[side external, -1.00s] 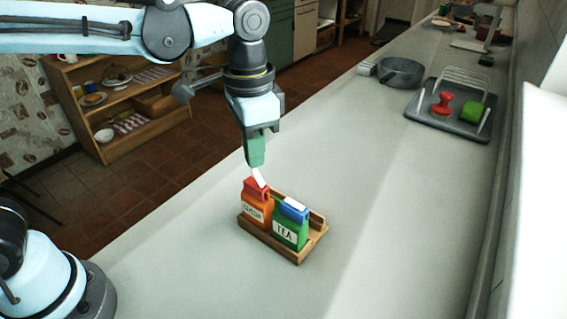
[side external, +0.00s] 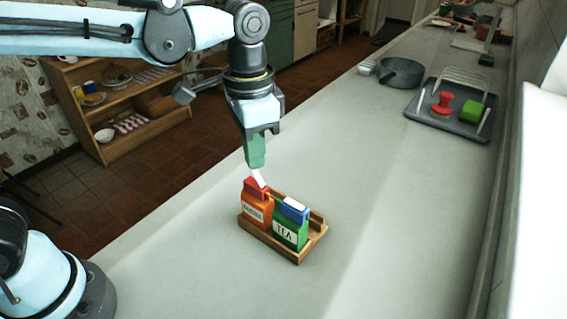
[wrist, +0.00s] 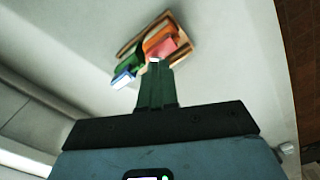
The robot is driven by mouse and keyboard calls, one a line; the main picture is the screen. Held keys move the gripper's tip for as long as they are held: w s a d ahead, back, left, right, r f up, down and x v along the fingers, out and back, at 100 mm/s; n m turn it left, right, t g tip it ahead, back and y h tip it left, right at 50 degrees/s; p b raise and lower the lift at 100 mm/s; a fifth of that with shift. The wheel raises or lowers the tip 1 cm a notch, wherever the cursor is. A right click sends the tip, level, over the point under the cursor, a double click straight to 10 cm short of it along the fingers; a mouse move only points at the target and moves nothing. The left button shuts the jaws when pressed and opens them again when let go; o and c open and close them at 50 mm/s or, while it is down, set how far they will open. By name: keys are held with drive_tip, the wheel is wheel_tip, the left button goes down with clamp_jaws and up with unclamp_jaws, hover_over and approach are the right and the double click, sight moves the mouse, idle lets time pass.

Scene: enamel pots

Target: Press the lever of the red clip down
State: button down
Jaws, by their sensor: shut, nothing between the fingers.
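The red clip (side external: 256,190) sits on top of an orange bag (side external: 257,210) in a wooden rack (side external: 270,242). Its white lever (side external: 260,179) stands up at a tilt, leaning left toward my gripper. The clip also shows in the wrist view (wrist: 164,47), partly hidden by my fingers. My gripper (side external: 255,166) is shut and empty, pointing down with its green fingertips at the lever's upper end. I cannot tell whether they touch. It also shows in the wrist view (wrist: 158,66), its tips at the small visible white end of the lever.
A green bag labelled TEA (side external: 290,232) stands to the right in the same rack. Its blue clip (side external: 294,212) has a white lever (side external: 296,203) lying flat. A dark tray (side external: 440,122) and a grey pan (side external: 400,73) stand farther back. The counter around the rack is clear.

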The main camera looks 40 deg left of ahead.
sight(256, 172)
drive_tip(key=shift+f, duration=1.25)
drive_tip(key=shift+r, duration=0.15)
idle(0.4)
drive_tip(key=shift+r, duration=3.4)
drive_tip(key=s+a+f+n+t, duration=0.2)
drive_tip(key=a+f+n+t, duration=0.1)
drive_tip(key=a, duration=0.4)
drive_tip(key=s+a+f+n+t, duration=0.2)
drive_tip(key=a+f+n+t, duration=0.1)
drive_tip(key=a, duration=0.4)
drive_tip(key=shift+s+f+t, duration=0.3)
drive_tip(key=shift+f+t, duration=0.3)
drive_tip(key=shift+f, duration=0.1)
